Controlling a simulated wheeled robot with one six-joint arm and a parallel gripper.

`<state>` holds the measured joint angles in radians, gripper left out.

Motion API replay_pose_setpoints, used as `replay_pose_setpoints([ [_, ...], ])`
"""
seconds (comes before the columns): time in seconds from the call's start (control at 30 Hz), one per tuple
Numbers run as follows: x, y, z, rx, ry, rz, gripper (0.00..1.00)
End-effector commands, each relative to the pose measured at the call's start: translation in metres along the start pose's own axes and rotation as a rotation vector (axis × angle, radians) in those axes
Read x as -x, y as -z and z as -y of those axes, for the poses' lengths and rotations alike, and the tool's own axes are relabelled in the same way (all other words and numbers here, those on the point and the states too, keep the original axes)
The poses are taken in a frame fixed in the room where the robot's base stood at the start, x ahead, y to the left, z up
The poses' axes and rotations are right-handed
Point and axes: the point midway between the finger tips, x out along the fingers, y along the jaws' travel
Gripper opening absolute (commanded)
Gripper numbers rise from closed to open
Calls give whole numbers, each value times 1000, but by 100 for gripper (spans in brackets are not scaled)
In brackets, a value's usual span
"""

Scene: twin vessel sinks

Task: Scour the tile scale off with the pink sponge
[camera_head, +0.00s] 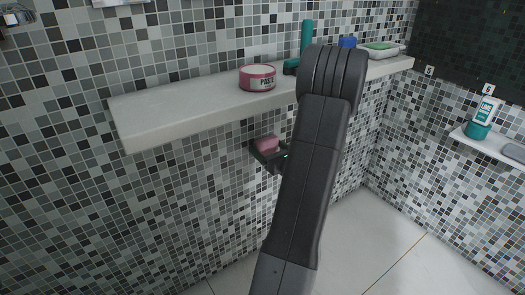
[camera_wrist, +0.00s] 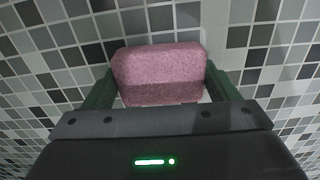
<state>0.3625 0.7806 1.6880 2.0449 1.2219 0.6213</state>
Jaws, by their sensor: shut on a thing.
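The pink sponge (camera_wrist: 160,72) is a rounded block held between the two dark green fingers of my gripper (camera_wrist: 160,88) in the wrist view. My gripper is shut on it. In the head view the sponge (camera_head: 267,144) shows at the end of my gripper (camera_head: 264,151), below the pale shelf and close to the mosaic tile wall (camera_head: 190,180). I cannot tell whether the sponge touches the tiles. Grey, black and white tiles (camera_wrist: 60,35) fill the wrist view behind it. I cannot make out any scale on them.
A pale shelf (camera_head: 180,112) juts out above my gripper. It bears a pink paste tin (camera_head: 257,78), a teal bottle (camera_head: 306,36), a blue-capped thing (camera_head: 347,42) and a green-topped tray (camera_head: 380,48). The floor below is clear.

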Motion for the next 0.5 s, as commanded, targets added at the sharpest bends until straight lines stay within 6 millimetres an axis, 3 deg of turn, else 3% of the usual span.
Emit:
replay_pose_setpoints([
  [0.5,-1,0,34,-1,0,0,65],
])
